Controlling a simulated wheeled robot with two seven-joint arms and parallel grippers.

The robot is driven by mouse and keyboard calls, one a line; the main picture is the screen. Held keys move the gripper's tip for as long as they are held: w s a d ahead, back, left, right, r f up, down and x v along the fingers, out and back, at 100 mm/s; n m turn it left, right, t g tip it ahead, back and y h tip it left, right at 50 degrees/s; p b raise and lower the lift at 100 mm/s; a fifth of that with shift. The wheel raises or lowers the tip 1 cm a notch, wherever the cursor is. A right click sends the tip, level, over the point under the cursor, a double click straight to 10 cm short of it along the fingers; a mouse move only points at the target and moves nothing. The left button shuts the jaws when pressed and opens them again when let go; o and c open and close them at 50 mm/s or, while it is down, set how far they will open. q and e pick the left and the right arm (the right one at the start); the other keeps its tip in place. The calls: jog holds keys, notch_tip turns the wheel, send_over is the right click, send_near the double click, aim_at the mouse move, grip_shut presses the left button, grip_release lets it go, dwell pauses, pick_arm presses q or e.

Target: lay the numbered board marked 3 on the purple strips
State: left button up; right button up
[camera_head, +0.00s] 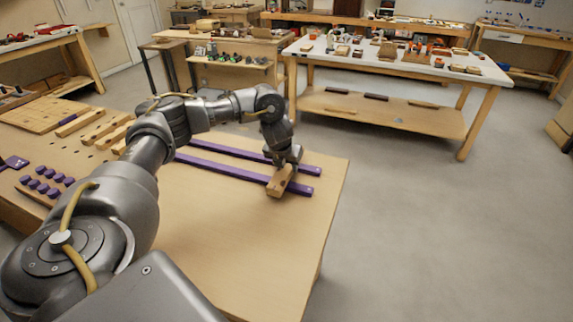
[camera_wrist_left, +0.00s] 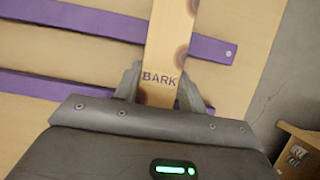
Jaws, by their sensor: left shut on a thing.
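My left gripper (camera_head: 284,160) is shut on a pale wooden board (camera_head: 280,182) near the right end of the bench. In the left wrist view the gripper (camera_wrist_left: 162,92) grips this board (camera_wrist_left: 168,40) by its sides; it bears the word BARK and dark brown patches. No number 3 shows on it. Two purple strips run along the bench, a far one (camera_head: 255,156) and a near one (camera_head: 220,168). The board crosses over them near their right ends; I cannot tell whether it touches them. My right gripper is out of view.
Several wooden boards (camera_head: 103,131) lie at the left of the bench (camera_head: 225,235), by a rack of purple knobs (camera_head: 45,186). The bench's front middle is clear. A cardboard box (camera_wrist_left: 298,150) stands on the floor at the right of the wrist view.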

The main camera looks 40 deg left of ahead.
pick_arm(q)
jog(key=o, duration=0.9)
jog(key=shift+o, duration=1.2)
notch_tip(320, 180, up, 2)
jog(key=shift+r+p, duration=0.1)
jog(key=shift+p, duration=0.95)
jog(key=shift+r+p, duration=0.55)
jog(key=shift+r, duration=0.35)
notch_tip(320, 180, up, 3)
jog(key=p, duration=0.3)
jog(key=shift+r+p, duration=0.5)
jog(key=shift+p, duration=0.1)
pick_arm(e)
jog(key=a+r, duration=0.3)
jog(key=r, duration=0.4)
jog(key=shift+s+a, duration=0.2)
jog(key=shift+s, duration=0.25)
